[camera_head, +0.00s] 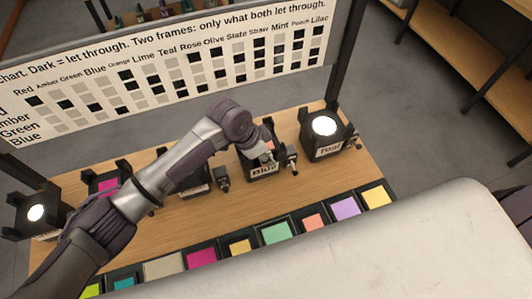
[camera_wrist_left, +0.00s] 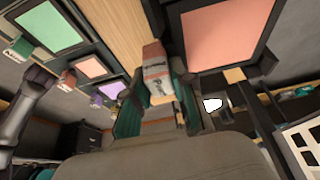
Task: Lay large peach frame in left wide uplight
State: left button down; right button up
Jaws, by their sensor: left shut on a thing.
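My left gripper (camera_head: 264,156) is over the uplight labelled Blue (camera_head: 263,171). In the left wrist view its fingers (camera_wrist_left: 157,108) are closed on the pale pink labelled grip block of the large peach frame (camera_wrist_left: 222,35). The frame has a dark border around a peach sheet. In the head view only a little of its peach shows beside the gripper (camera_head: 269,146); the wrist hides the rest. I cannot tell whether the frame touches the uplight. My right gripper is not in view.
Another uplight (camera_head: 36,212) glows at far left, and one with a magenta sheet (camera_head: 106,186) is beside my arm. Several coloured frames, including a smaller peach one (camera_head: 313,222), line the front. A chart (camera_head: 180,75) stands behind.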

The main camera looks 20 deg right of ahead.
pick_arm(q)
jog(key=shift+f+b, duration=0.3)
jog(key=shift+f, duration=0.25)
jog(key=c, duration=0.9)
grip_release()
jog(key=p+v, duration=0.2)
jog(key=v, duration=0.4)
jog(key=d+p+v, duration=0.1)
jog(key=p+v, duration=0.2)
jog(key=v, duration=0.3)
jog(key=d+r+p+v, duration=0.1)
jog(key=p+v, duration=0.1)
jog(key=v, duration=0.4)
jog(key=shift+r+p, duration=0.15)
jog(key=shift+p, duration=0.25)
